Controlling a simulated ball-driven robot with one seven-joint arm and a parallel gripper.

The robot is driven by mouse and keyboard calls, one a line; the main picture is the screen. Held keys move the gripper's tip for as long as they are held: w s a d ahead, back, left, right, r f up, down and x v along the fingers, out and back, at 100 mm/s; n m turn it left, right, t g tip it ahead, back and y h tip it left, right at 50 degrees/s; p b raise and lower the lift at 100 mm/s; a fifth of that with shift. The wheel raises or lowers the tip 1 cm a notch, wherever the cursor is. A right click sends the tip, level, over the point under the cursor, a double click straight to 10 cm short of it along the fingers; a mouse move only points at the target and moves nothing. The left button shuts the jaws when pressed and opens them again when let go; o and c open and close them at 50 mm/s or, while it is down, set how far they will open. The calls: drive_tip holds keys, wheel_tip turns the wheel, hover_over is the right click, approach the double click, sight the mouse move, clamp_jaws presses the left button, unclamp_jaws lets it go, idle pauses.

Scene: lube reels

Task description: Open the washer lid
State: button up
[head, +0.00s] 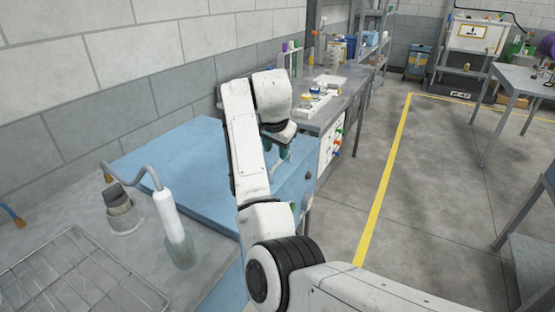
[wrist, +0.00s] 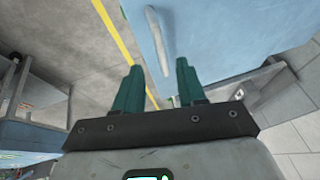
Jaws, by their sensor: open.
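The blue washer (head: 293,190) stands by the wall, with its flat blue lid (head: 150,158) lying down on top. In the wrist view, a pale bar handle (wrist: 157,40) runs along a blue face (wrist: 220,35) of the washer. My gripper (wrist: 158,78) is open, with its two teal fingers apart and nothing between them. The handle lies just beyond the fingertips, roughly in line with the gap; I cannot tell if they touch. In the head view, my arm hides part of the lid and most of my gripper (head: 275,152).
A wire basket (head: 75,275), a white cylinder with a hose (head: 166,210) and a grey holder (head: 122,212) stand on the near counter. A workbench (head: 340,100) with small items lies beyond the washer. Open floor with a yellow line (head: 385,180) is to the right.

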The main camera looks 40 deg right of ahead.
sight(277, 164)
drive_tip(key=x, duration=0.6)
drive_tip(key=shift+f, duration=0.35)
drive_tip(key=shift+c, duration=0.4)
clamp_jaws()
